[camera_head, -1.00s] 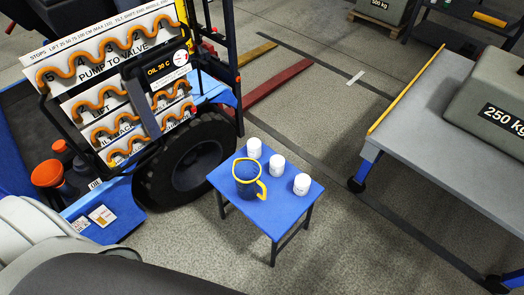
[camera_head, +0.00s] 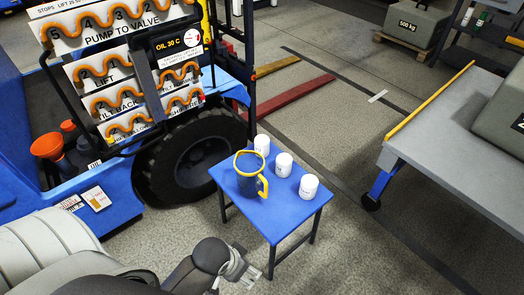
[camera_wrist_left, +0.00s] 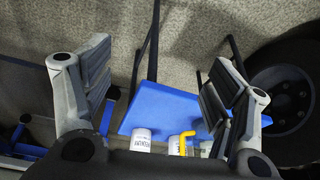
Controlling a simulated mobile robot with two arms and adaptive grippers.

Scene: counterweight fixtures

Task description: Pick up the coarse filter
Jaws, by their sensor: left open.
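Three white canisters stand upright in a row on a small blue table: a back one (camera_head: 262,146), a middle one (camera_head: 284,165) and a front one (camera_head: 309,187). Their labels are too small to read in the head view, so I cannot tell which is the coarse filter. My left gripper (camera_head: 250,277) is open and empty, in front of the table at the bottom of the head view. In the left wrist view its fingers (camera_wrist_left: 160,95) are wide apart, with the blue table (camera_wrist_left: 165,105) and a white canister (camera_wrist_left: 142,140) beyond. My right gripper is not in view.
A black tyre (camera_head: 190,160) is close behind left. A grey bench (camera_head: 440,125) stands at right, with open floor between.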

